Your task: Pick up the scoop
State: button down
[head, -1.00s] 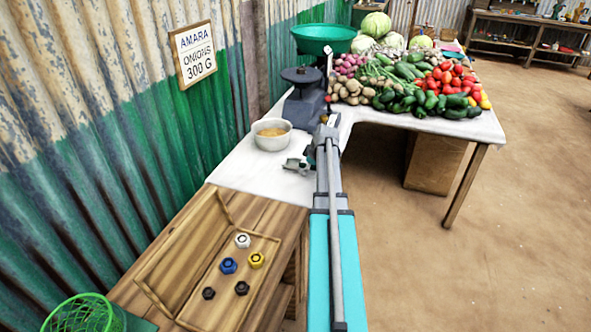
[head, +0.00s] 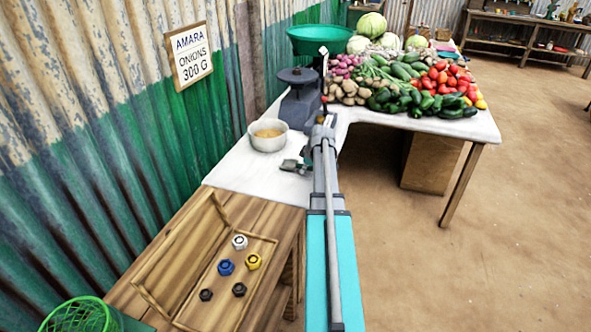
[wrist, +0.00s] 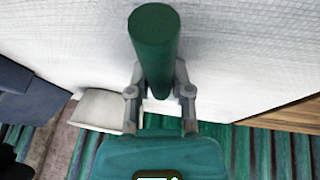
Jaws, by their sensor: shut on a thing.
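In the wrist view, my gripper (wrist: 159,92) is shut on a dark green round handle, which I take to be the scoop (wrist: 154,35). The handle stands between the two grey fingers with its flat end toward the camera. The rest of the scoop is hidden. In the head view, my gripper (head: 293,166) is low over the white tabletop, just right of and nearer than the white bowl. The scoop cannot be made out there. I cannot tell whether it touches the table.
The white bowl (head: 268,142) holds something tan. A dark scale (head: 298,105) with a green pan (head: 320,40) stands behind it. Vegetables (head: 420,90) fill the far table. A wooden tray (head: 190,275) with several coloured nuts is nearer. A corrugated wall (head: 130,130) runs along the left.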

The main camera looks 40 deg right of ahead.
jog(key=shift+r, duration=0.15)
notch_tip(320, 180, up, 3)
jog(key=p, duration=0.3)
jog(key=s+r+p, duration=0.1)
jog(key=r+p, duration=0.1)
jog(key=s+d+r+p, duration=0.1)
jog(key=p, duration=0.1)
jog(key=s+d+r+p, duration=0.1)
jog(key=s+r+p, duration=0.1)
jog(key=shift+d+r, duration=0.2)
jog(key=shift+r, duration=0.15)
jog(key=s+d+r+p, duration=0.4)
jog(key=s+d, duration=0.1)
jog(key=s, duration=0.3)
jog(key=shift+r, duration=0.1)
notch_tip(320, 180, up, 5)
jog(key=p, duration=0.5)
jog(key=shift+w+r+p, duration=0.15)
jog(key=shift+p, duration=0.15)
